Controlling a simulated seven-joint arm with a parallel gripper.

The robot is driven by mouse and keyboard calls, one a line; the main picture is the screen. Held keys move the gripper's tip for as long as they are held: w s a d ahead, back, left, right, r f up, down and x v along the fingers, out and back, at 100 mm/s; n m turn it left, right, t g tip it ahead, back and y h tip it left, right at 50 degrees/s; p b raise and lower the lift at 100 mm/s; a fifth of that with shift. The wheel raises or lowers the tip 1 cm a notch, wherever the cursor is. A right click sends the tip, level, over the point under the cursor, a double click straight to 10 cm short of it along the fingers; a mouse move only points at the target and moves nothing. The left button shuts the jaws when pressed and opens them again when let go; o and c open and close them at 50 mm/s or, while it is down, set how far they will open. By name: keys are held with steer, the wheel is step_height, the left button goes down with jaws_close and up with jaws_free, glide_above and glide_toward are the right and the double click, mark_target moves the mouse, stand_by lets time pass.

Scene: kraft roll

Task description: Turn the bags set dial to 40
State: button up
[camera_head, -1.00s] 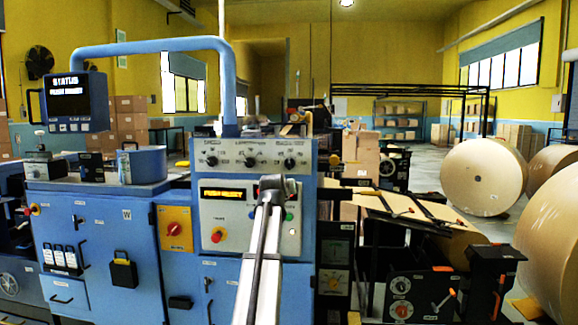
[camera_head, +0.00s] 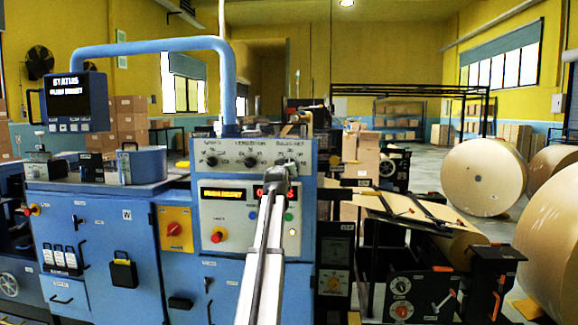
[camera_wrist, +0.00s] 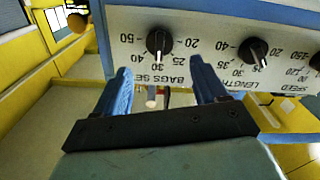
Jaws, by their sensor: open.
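The bags set dial (camera_head: 290,162) is the rightmost black knob on the grey control panel. In the wrist view the dial (camera_wrist: 158,42) appears upside down, with its white pointer line toward about 30. My gripper (camera_head: 278,180) is just below the dial in the head view, partly hiding the panel. In the wrist view my gripper (camera_wrist: 160,78) has its two blue fingers apart and nothing between them. The dial lies beyond the fingertips, roughly in line with the gap, and no contact shows.
The length dial (camera_head: 250,161) and speed dial (camera_head: 211,161) sit left of the bags set dial. Below them are a lit display (camera_head: 222,194) and a red button (camera_head: 217,235). Large paper rolls (camera_head: 484,177) stand at the right.

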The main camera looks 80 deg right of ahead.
steer(key=d, duration=0.8)
steer(key=shift+d, duration=0.15)
steer(key=c, duration=1.1)
